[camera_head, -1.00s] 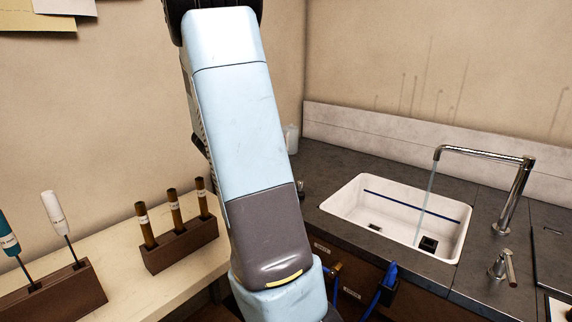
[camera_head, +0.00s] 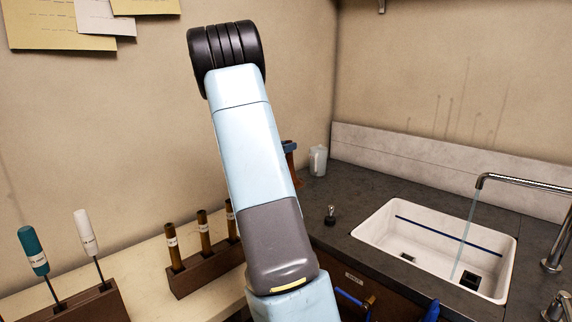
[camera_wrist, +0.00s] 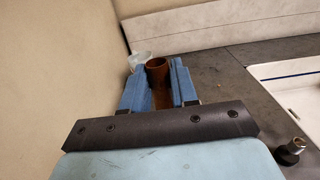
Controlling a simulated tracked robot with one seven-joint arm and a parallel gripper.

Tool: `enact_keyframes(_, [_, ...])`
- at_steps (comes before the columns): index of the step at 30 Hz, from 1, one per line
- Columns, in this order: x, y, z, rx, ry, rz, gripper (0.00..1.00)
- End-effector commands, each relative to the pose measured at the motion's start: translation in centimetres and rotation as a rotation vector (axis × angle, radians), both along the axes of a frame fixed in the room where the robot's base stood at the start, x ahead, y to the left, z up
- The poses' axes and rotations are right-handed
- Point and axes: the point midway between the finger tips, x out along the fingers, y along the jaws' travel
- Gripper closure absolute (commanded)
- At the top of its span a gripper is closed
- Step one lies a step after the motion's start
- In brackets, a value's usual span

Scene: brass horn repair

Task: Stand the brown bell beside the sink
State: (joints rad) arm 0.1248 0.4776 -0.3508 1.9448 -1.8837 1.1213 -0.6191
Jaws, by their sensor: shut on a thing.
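The brown bell (camera_wrist: 159,72) is between the blue fingers of my gripper (camera_wrist: 160,88) in the wrist view, its round end facing up. My gripper is shut on it. In the head view my arm hides most of both; only a blue finger piece and a sliver of the brown bell (camera_head: 293,171) show past the arm's right edge, near the back corner of the counter. The white sink (camera_head: 397,232) is to the right of them, set into the dark counter, and its edge shows at the right in the wrist view (camera_wrist: 262,72). I cannot tell whether the bell touches the counter.
A white cup (camera_head: 318,160) stands in the back corner, close behind my gripper. A small dark knob with a metal top (camera_head: 331,216) stands left of the sink. Water runs from the tap (camera_head: 520,184). Racks with tubes (camera_head: 206,273) and tools are at left.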

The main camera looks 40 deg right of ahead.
Motion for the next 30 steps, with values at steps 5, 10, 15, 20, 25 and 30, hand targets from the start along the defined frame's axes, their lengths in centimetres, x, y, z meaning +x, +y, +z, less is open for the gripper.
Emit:
enact_keyframes(5, [1.9, -0.9, -2.6, 0.000, 0.003, 0.000, 1.00])
enact_keyframes(10, [2.9, -1.4, -3.9, 0.000, 0.001, 0.000, 1.00])
enact_keyframes(15, [3.3, -1.6, -4.5, 0.000, 0.001, 0.000, 1.00])
enact_keyframes(20, [3.6, -1.7, -6.3, 0.000, 0.003, -0.001, 1.00])
enact_keyframes(25, [3.6, -1.7, -7.9, 0.000, 0.000, -0.001, 1.00])
enact_keyframes(30, [3.5, -1.7, -7.9, 0.001, 0.001, 0.000, 1.00])
